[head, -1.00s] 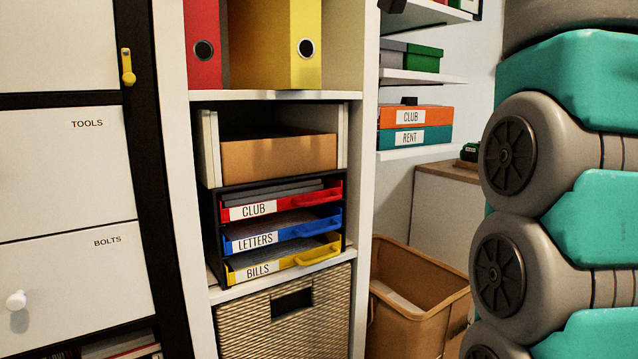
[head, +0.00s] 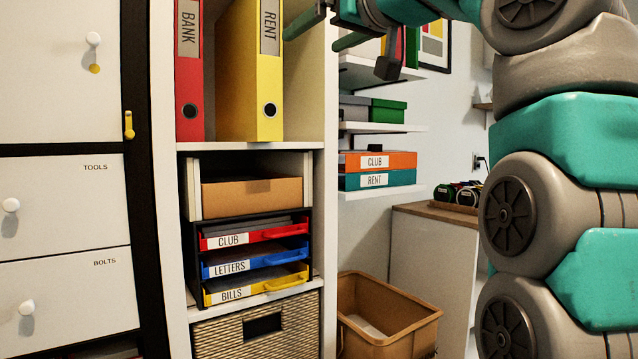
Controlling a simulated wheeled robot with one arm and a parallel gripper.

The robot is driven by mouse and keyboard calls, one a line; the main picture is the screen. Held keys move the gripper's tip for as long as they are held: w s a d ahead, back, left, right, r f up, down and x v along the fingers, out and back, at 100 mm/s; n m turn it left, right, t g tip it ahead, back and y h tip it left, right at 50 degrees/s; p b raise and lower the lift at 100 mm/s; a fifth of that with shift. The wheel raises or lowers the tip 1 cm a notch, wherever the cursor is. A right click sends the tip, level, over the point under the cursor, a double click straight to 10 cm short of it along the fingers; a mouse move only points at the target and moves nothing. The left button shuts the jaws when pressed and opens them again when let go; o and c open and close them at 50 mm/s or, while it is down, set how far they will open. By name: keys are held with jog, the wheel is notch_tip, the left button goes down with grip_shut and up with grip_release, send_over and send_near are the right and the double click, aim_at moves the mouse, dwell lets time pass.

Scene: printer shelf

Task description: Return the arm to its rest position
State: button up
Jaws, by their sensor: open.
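My arm (head: 560,130) rises along the right side of the head view and bends left across the top edge. My gripper (head: 315,37) shows at the top, level with the shelf that holds the binders. Its two green fingers point left and are spread apart, with nothing seen between them. The upper part of the gripper and arm is cut off by the top edge of the picture. The fingers are in front of the shelf's right side panel; I cannot tell how far off they are.
A red binder (head: 189,75) and a yellow binder (head: 240,85) stand on the white shelf. Below are a cardboard box (head: 250,197) and red, blue and yellow trays (head: 225,294). Small shelves with boxes (head: 375,161) hang right. A brown bin (head: 385,345) stands below.

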notch_tip(320, 180, down, 18)
jog(key=w+d+m+g+h, duration=0.3)
jog(key=g, duration=0.1)
jog(key=s+d+f+m+g+h, duration=0.1)
jog(key=s+d+f+g+h, duration=0.15)
jog(key=f, duration=0.65)
jog(key=s+d+f+m+g+h, duration=0.15)
jog(key=s+f, duration=0.25)
jog(key=f, duration=0.6)
jog(key=s+d+f+g, duration=0.2)
jog(key=s+f, duration=0.8)
jog(key=s+d+f+g+h+p, duration=0.1)
jog(key=s+d+f+g, duration=0.2)
jog(key=s+f, duration=0.6)
jog(key=s+d+f+g+h, duration=0.1)
jog(key=s+d+f+g, duration=0.1)
jog(key=s+f, duration=0.8)
jog(key=shift+s+d+f+m+g, duration=0.35)
jog(key=shift+s+m+g, duration=0.1)
jog(key=shift+s+g, duration=0.25)
